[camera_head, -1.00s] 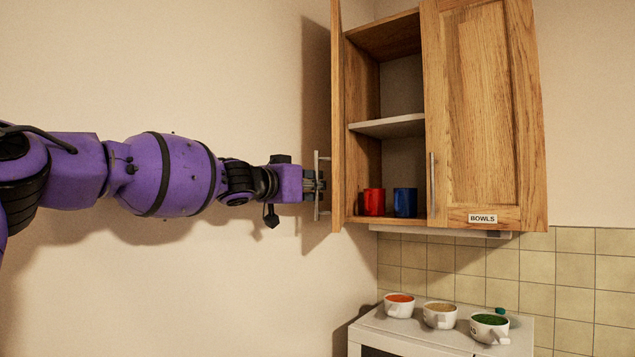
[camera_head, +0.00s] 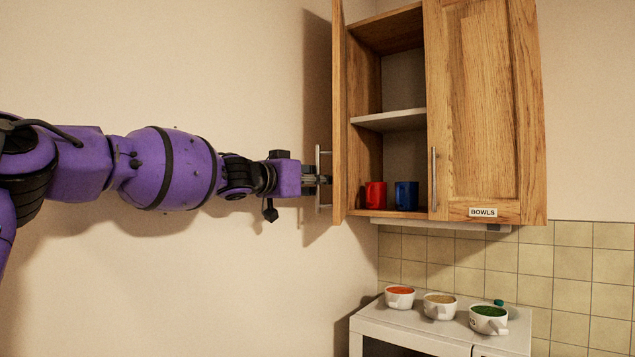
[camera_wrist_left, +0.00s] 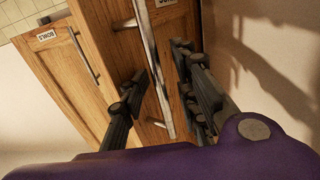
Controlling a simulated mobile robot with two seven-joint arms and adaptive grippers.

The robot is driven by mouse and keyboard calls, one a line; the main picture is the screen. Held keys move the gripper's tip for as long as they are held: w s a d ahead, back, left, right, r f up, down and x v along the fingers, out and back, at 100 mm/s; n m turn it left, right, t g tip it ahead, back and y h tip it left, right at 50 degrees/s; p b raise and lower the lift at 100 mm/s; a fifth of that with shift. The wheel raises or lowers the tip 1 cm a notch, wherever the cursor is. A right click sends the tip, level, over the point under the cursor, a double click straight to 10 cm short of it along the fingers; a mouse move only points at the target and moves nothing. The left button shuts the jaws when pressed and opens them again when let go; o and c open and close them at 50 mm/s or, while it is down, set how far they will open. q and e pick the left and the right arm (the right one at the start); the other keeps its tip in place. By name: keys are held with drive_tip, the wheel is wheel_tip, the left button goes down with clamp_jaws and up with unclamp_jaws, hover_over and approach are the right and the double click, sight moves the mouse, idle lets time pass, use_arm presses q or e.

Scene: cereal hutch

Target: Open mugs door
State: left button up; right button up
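The mugs door (camera_head: 339,120) is the left door of the wooden cabinet. It stands swung open, seen nearly edge-on in the head view. Its metal bar handle (camera_head: 318,180) is on its outer face, towards my arm. My left gripper (camera_head: 320,180) is at this handle. In the left wrist view the fingers (camera_wrist_left: 160,75) are apart, one on each side of the handle (camera_wrist_left: 153,50), with gaps visible. A red mug (camera_head: 375,195) and a blue mug (camera_head: 406,196) stand on the cabinet's bottom shelf. My right gripper is not in view.
The closed bowls door (camera_head: 485,110) is on the right, with its own handle (camera_head: 433,180). Below, several filled white cups, one with green contents (camera_head: 488,320), stand on a white appliance (camera_head: 400,333). The wall (camera_head: 230,60) is close behind my left arm.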

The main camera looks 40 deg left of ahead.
use_arm(q)
drive_tip(key=shift+w, duration=0.1)
drive_tip(key=s, duration=1.2)
drive_tip(key=shift+a, duration=0.45)
drive_tip(key=shift+c, duration=0.4)
